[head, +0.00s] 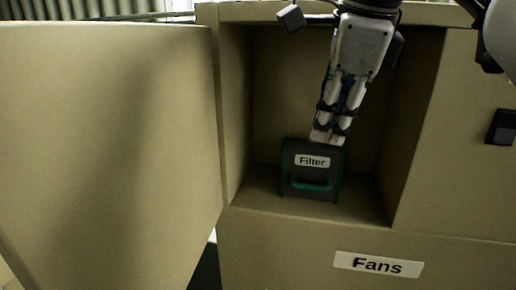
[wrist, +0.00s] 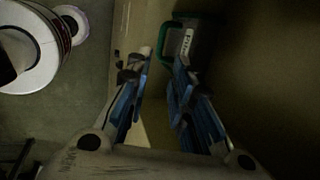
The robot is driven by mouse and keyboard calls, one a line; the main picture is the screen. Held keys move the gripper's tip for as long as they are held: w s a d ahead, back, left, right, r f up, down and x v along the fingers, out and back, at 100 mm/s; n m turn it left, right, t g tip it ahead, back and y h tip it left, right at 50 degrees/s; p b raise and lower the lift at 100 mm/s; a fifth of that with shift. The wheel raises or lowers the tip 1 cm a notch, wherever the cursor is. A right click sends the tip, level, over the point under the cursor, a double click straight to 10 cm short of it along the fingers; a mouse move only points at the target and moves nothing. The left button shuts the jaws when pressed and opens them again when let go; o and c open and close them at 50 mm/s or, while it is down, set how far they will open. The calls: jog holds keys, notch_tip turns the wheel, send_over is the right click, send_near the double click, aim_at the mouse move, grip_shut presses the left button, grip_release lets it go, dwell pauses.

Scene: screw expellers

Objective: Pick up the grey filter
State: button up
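The filter (head: 302,174) is a dark grey block with a green edge, a green handle and a white "Filter" label. It stands upright on the floor of an open cabinet compartment in the head view. My gripper (head: 327,139) points down at the filter's top edge, towards its right side. I cannot tell whether the fingertips touch it. In the wrist view, my gripper (wrist: 156,66) shows a gap between its fingers with nothing held there. The filter (wrist: 198,45) lies beyond the right fingertip, partly hidden by that finger.
The compartment belongs to a beige cabinet (head: 285,240) with a "Fans" label (head: 379,264) below the opening. Its open door (head: 105,140) fills the left side. The side wall (head: 412,120) stands right of my gripper. A black latch (head: 501,127) is at far right.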

jog(key=b, duration=0.2)
send_over(310, 185)
jog(key=s, duration=0.2)
notch_tip(310, 185, down, 10)
jog(key=x, duration=0.6)
jog(key=shift+w+d+f, duration=0.1)
jog(key=shift+w, duration=0.05)
jog(key=shift+c, duration=0.4)
grip_shut()
